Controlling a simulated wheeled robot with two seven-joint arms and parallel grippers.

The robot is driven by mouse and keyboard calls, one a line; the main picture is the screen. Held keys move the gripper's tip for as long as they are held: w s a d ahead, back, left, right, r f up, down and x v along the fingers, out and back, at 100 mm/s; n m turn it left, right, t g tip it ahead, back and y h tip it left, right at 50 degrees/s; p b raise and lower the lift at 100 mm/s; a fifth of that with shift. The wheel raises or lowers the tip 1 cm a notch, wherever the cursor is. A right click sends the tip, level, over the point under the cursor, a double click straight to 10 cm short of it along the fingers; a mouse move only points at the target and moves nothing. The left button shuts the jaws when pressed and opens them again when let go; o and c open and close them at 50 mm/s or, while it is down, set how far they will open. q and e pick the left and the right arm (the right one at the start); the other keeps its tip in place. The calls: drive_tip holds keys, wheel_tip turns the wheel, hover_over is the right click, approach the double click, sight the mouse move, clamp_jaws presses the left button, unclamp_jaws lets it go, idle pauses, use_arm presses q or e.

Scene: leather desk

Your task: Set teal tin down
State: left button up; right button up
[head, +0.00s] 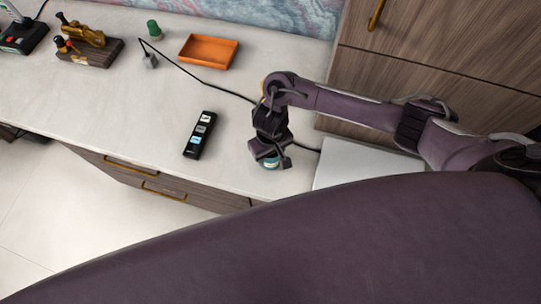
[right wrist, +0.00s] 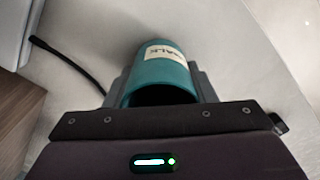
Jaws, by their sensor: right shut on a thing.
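The teal tin (right wrist: 160,80) with a cream label sits between the jaws of my right gripper (right wrist: 160,92) in the right wrist view. The jaws are shut on it. In the head view only a small teal part of the tin (head: 271,162) shows below my right gripper (head: 270,150), over the front part of the pale desk (head: 120,110). I cannot tell whether the tin touches the desk top. My left gripper is not in view.
A black remote-like block (head: 201,135) lies left of my right gripper. An orange tray (head: 208,52), a green piece (head: 153,29) and a dark cable (head: 205,83) are further back. A white slab (head: 355,167) lies to the right. The desk's front left is clear.

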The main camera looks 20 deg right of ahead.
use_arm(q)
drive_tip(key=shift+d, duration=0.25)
use_arm(e)
drive_tip(key=shift+f, duration=0.2)
drive_tip(key=shift+f, duration=0.15)
drive_tip(key=o, duration=1)
drive_tip(key=shift+c, duration=0.2)
use_arm(q)
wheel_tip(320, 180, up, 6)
drive_tip(key=p, duration=0.6)
use_arm(e)
wheel_tip(320, 180, up, 12)
drive_tip(key=shift+r, duration=0.2)
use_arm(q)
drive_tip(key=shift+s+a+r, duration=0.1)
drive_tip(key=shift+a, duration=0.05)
use_arm(e)
drive_tip(key=shift+s+a+f, duration=0.1)
